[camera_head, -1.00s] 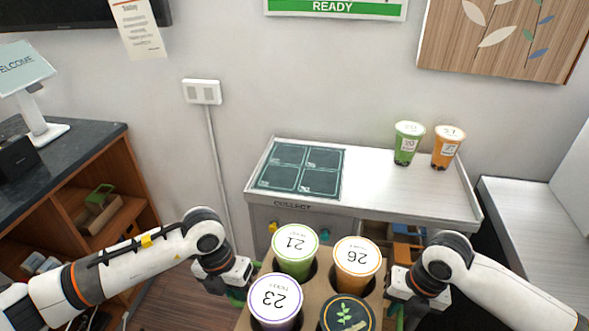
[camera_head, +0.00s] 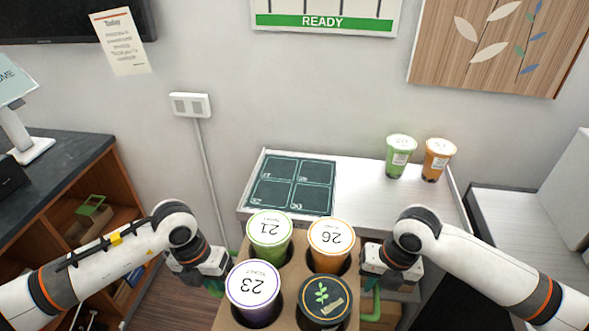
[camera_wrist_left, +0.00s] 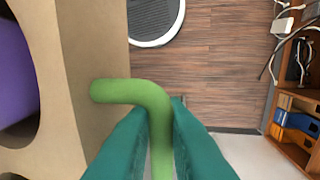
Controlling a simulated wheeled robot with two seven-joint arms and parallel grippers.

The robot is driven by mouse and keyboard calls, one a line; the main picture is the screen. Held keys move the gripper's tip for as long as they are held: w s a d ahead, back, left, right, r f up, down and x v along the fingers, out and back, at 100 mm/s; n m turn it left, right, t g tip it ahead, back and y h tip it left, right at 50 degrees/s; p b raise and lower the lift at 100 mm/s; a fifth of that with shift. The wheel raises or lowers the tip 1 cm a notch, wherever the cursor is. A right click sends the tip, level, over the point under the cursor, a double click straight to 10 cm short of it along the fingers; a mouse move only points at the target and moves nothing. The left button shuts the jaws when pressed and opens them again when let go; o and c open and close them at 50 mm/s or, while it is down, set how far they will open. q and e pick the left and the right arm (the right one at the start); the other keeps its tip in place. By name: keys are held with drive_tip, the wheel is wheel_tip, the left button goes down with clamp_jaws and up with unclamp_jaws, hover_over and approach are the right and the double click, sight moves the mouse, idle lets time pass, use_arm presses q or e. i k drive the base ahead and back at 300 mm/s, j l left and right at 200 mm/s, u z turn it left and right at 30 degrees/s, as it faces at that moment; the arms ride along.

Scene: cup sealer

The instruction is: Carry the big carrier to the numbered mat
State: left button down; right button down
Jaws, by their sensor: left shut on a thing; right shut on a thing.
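The big carrier (camera_head: 286,273) is a brown cardboard holder with green side handles, held in front of me in the head view. It carries a green cup marked 21 (camera_head: 270,237), an orange cup marked 26 (camera_head: 331,243), a purple cup marked 23 (camera_head: 254,290) and a dark-lidded cup with a leaf (camera_head: 323,301). My left gripper (camera_head: 214,285) is shut on its left handle, a green bar seen in the left wrist view (camera_wrist_left: 150,100). My right gripper (camera_head: 372,287) is shut on the right handle. The numbered mat (camera_head: 292,185), dark green with four squares, lies on the counter beyond the carrier.
A wooden shelf unit (camera_head: 125,206) stands left. Wood floor (camera_wrist_left: 200,75) shows below.

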sight(294, 182)
drive_tip(key=i, duration=1.35)
